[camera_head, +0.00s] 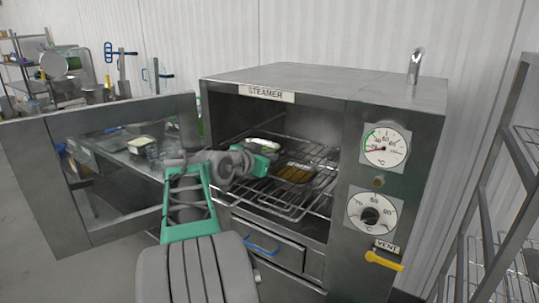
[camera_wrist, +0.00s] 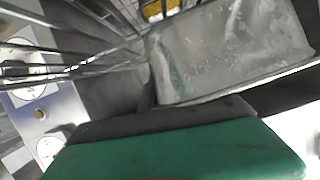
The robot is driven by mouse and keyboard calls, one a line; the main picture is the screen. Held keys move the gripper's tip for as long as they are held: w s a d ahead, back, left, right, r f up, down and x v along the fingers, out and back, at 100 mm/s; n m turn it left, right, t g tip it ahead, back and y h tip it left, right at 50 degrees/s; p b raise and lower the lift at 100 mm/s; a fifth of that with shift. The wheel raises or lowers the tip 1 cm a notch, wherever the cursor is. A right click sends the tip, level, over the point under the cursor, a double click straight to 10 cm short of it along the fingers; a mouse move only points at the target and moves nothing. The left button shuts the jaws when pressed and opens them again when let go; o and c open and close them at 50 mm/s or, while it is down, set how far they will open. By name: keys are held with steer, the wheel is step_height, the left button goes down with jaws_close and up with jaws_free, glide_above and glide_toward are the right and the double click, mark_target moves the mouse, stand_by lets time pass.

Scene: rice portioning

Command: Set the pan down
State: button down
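My gripper (camera_head: 263,158) reaches through the open front of the steamer, above the wire rack (camera_head: 290,205). It appears shut on the near edge of a metal pan (camera_head: 263,143) with pale contents, on the left inside the steamer. In the wrist view the pan's grey metal surface (camera_wrist: 230,45) fills the upper right, right against the green finger (camera_wrist: 190,150). The other finger is not clear there. Whether the pan's base touches the rack is hidden. A second pan (camera_head: 294,174) with yellow-brown contents rests on the rack just to the right.
The steamer door (camera_head: 28,185) stands wide open at the left, beside my arm. The steamer's control panel (camera_head: 378,200) with dials and a yellow vent lever (camera_head: 384,261) is at the right. The front right of the rack is bare. A wire shelf unit (camera_head: 505,200) stands farther right.

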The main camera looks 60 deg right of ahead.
steer(key=c, duration=2.1)
jaws_free()
steer(key=shift+f, duration=0.2)
steer(key=o, duration=0.5)
steer(key=shift+a+r, duration=0.1)
steer(key=shift+c, duration=0.2)
steer(key=b+v, duration=0.2)
steer(key=v, duration=1)
steer(key=shift+b, duration=0.35)
